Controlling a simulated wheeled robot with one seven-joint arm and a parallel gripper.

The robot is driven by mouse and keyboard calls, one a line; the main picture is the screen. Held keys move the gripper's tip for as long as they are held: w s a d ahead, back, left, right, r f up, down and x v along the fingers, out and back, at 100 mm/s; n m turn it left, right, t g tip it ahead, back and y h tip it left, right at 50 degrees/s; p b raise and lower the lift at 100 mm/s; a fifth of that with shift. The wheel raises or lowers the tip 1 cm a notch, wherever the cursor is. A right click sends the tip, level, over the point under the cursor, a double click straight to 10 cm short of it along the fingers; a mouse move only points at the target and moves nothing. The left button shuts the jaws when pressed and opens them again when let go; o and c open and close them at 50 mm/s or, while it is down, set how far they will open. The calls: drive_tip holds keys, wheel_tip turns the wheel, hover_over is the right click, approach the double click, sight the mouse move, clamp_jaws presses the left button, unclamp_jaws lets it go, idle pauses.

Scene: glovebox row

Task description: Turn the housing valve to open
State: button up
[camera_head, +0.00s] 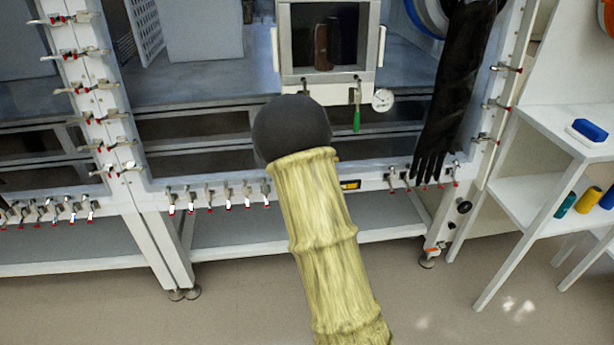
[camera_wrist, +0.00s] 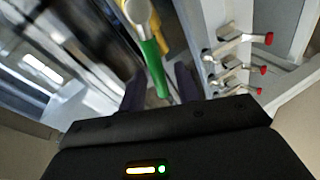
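The housing valve has a green lever handle (camera_head: 357,121) that hangs straight down below the small window box, left of a round gauge. In the wrist view the green handle (camera_wrist: 154,70) runs down from a silver valve body (camera_wrist: 137,12) toward the space between my fingers. My gripper (camera_wrist: 161,90) is open, with its two dark fingers apart on either side of the handle's lower end. I cannot tell whether either finger touches it. In the head view my gripper is hidden behind my own dark wrist and yellow-sleeved arm.
A white dial gauge (camera_head: 383,99) sits right of the valve. A black glove (camera_head: 453,85) hangs farther right. Red-tipped clamps (camera_head: 229,196) line the housing's lower edge, and several show close on the right in the wrist view (camera_wrist: 240,38). White shelves (camera_head: 555,125) stand at right.

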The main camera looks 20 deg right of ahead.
drive_tip(key=b+v, duration=0.3)
drive_tip(key=v, duration=1.1)
drive_tip(key=shift+s, duration=0.25)
drive_tip(key=b+v, duration=0.2)
drive_tip(key=b, duration=0.3)
drive_tip(key=shift+s+r, duration=0.1)
drive_tip(key=shift+s, duration=0.05)
